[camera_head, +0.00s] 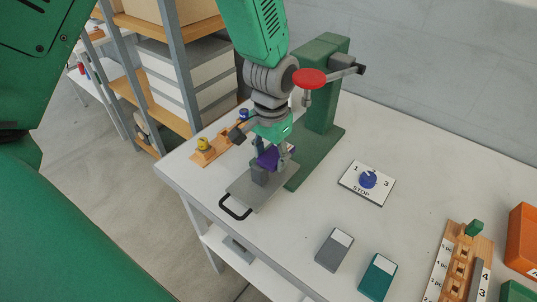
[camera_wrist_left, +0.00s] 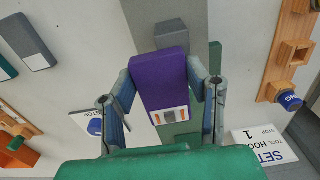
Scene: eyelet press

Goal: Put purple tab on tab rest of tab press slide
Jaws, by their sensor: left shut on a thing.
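My left gripper (camera_head: 272,153) is shut on the purple tab (camera_head: 267,159), over the grey press slide (camera_head: 246,190). In the left wrist view, the purple tab (camera_wrist_left: 160,75) sits between the two fingers, with a white and orange printed label at its near end. A small grey block, which looks like the tab rest (camera_head: 259,176), stands on the slide just in front of the tab. In the left wrist view this block (camera_wrist_left: 170,34) shows just past the tab's far end. I cannot tell whether tab and block touch. My right gripper is not in view.
The green press (camera_head: 325,120) with a red knob (camera_head: 309,78) stands close behind my gripper. The slide has a black handle (camera_head: 235,208). A STOP dial plate (camera_head: 367,184), a grey box (camera_head: 334,250) and a teal box (camera_head: 378,277) lie to the right. A wooden holder (camera_head: 217,147) is left.

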